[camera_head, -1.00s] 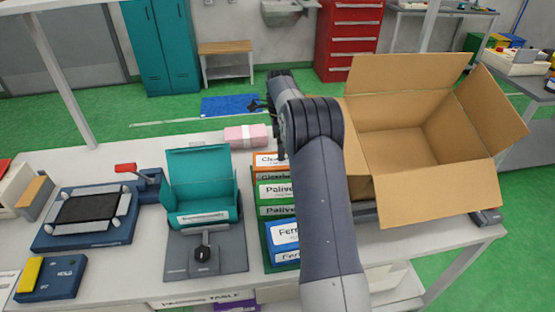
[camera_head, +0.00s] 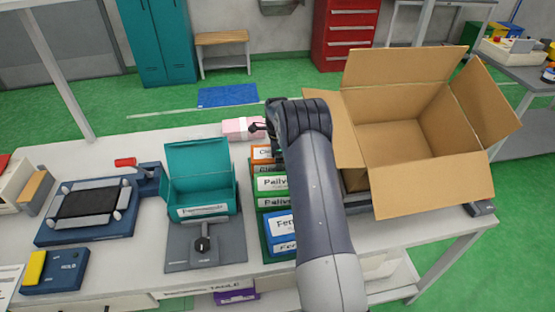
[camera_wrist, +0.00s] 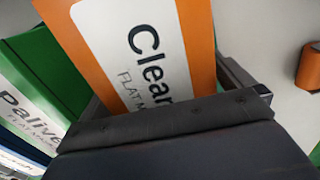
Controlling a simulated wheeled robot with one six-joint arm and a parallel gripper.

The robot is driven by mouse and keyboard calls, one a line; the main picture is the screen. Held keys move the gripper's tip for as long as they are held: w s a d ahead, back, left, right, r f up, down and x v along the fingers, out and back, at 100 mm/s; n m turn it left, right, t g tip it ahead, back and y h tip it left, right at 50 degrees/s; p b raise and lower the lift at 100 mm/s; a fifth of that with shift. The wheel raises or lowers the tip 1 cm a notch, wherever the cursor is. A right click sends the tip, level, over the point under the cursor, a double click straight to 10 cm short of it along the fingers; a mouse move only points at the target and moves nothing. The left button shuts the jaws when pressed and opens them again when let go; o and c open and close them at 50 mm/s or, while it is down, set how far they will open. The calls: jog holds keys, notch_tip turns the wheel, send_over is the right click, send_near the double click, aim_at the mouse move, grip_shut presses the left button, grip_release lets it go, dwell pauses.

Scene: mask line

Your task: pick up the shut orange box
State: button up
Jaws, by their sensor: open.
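The orange box (camera_head: 263,153), with a white label starting "Clea", is at the back of the row of labelled boxes. My arm partly covers it. In the wrist view the orange box (camera_wrist: 205,35) is close, with its label reading "Clear". My gripper (camera_head: 259,128) is open above the back end of that row, beside the orange box as pictured. Its dark body (camera_wrist: 170,125) fills the lower wrist view and hides the box's lower part. I see nothing held; contact with the box cannot be told.
Green boxes (camera_head: 271,183) and blue boxes (camera_head: 279,224) stand in front of the orange one. An open teal box (camera_head: 199,178) is to the left, a large open cardboard box (camera_head: 432,187) to the right.

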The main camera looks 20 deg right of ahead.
jog(key=shift+c, duration=0.2)
jog(key=c, duration=0.9)
jog(key=shift+r, duration=0.1)
jog(key=shift+r, duration=0.1)
